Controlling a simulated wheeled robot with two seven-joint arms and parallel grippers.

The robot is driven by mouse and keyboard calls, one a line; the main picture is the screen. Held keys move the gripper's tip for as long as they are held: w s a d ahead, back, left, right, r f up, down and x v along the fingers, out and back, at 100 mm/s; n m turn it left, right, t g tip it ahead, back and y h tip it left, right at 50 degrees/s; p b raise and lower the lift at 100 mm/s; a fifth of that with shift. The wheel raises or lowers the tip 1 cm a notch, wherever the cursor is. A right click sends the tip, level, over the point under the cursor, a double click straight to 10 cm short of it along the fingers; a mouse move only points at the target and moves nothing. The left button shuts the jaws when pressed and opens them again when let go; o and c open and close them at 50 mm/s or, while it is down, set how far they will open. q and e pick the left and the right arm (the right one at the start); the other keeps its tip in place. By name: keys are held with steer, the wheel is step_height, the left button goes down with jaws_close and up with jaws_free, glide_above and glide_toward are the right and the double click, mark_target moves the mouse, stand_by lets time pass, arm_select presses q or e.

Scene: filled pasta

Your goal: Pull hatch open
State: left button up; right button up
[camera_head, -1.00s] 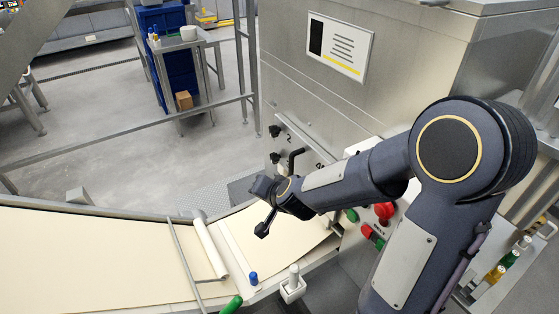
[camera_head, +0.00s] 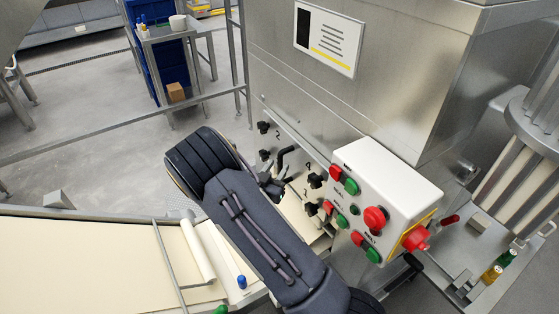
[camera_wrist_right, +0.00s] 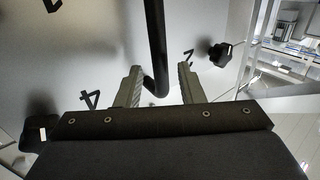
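The hatch is a pale metal panel on the machine's side with black knobs and printed numbers; its face (camera_wrist_right: 105,45) fills much of the right wrist view. Its black bent handle (camera_head: 284,157) sits between the knobs in the head view. The handle also shows in the wrist view (camera_wrist_right: 156,45). My right gripper (camera_wrist_right: 156,82) is open, with one finger on each side of the handle's lower end and gaps showing on both sides. In the head view my right forearm partly hides the gripper (camera_head: 274,183) and the panel. My left gripper is out of view.
A white control box (camera_head: 385,190) with red and green buttons stands close to the right of my right arm. A conveyor with a pale belt (camera_head: 80,260) runs at lower left. A black knob (camera_wrist_right: 219,51) sits right of the fingers.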

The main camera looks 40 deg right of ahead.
mark_target(279, 165)
steer(key=shift+x, duration=1.6)
steer(key=shift+c, duration=0.4)
jaws_close()
